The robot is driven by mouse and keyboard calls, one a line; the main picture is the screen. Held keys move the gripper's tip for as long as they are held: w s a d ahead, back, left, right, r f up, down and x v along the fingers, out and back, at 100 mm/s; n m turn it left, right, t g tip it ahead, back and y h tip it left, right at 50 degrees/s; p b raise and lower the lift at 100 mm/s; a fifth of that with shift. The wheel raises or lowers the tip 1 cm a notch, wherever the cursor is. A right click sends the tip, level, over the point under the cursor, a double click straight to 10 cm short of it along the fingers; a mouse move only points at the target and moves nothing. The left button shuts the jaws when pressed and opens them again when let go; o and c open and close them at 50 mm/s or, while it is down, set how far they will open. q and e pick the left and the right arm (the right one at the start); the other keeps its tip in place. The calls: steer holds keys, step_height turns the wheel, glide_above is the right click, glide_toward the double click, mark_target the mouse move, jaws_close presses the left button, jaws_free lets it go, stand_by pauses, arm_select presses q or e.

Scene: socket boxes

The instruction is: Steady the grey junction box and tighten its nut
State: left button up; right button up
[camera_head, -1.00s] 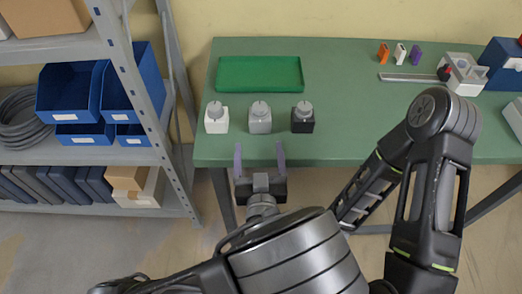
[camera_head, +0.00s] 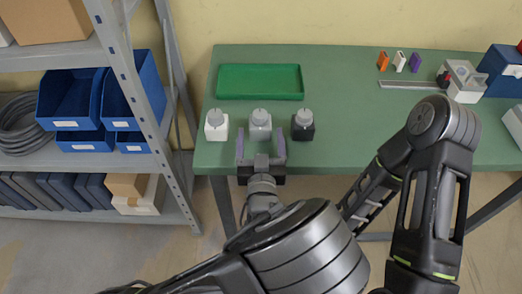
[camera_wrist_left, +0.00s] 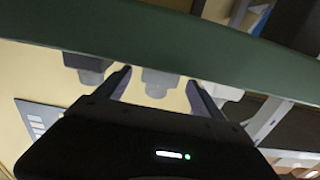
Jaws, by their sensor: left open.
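The grey junction box (camera_head: 260,131) stands upright near the front edge of the green table, with a round grey nut (camera_head: 260,116) on top. A white box (camera_head: 216,131) stands to its left and a dark box (camera_head: 303,132) to its right. My left gripper (camera_head: 260,134) is open, its two fingers at either side of the grey box's front part; I cannot tell whether they touch it. In the left wrist view the grey box (camera_wrist_left: 160,77) shows between the open fingers (camera_wrist_left: 158,84). My right gripper is not in view.
A green tray (camera_head: 260,95) lies behind the boxes. Orange, white and purple pieces, a metal strip (camera_head: 410,85) and a blue case (camera_head: 502,72) are at the back right. A shelf with blue bins (camera_head: 72,98) stands left. The table's middle right is clear.

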mark_target(260, 122)
arm_select(q)
steer(key=w, duration=0.5)
steer(key=shift+w, duration=0.15)
steer(key=shift+c, duration=0.6)
